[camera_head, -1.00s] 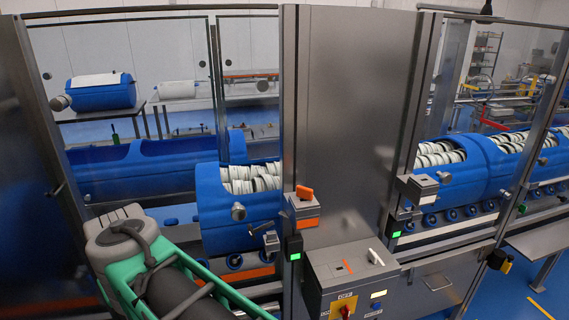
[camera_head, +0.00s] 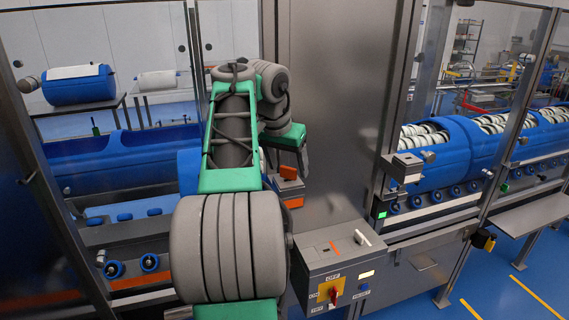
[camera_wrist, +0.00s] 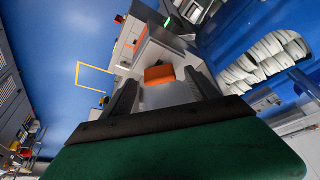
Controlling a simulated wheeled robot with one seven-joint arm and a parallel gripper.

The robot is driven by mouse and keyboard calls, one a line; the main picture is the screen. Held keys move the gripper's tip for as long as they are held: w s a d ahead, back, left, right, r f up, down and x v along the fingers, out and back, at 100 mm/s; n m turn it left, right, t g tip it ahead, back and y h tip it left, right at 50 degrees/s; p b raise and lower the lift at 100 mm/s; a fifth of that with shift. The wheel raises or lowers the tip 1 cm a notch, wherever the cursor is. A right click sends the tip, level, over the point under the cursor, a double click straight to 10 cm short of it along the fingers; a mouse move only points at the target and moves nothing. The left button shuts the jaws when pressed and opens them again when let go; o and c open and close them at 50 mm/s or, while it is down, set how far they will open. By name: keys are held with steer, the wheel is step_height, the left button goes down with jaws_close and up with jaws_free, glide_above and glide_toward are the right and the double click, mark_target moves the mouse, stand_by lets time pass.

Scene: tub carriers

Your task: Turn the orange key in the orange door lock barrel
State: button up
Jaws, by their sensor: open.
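The orange key (camera_head: 288,172) stands in the door lock box with the orange front (camera_head: 293,202), on the steel post in the middle of the head view. In the wrist view the orange key (camera_wrist: 160,75) shows between the two dark fingers of my gripper (camera_wrist: 160,82), with a finger to either side. My gripper is open, with clear gaps on both sides of the key. I cannot tell how deep the key lies between the fingers. The lock barrel itself is not clearly seen.
A grey control box (camera_head: 335,270) with a red and yellow switch and a white handle stands below the lock. A second lock box (camera_head: 402,168) is to the right. Blue tubs (camera_head: 440,160) with white contents lie behind glass doors. Steel panels stand close behind my arm.

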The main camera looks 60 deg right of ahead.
steer(key=shift+d+f, duration=0.25)
steer(key=shift+f, duration=0.45)
steer(key=shift+c, duration=0.2)
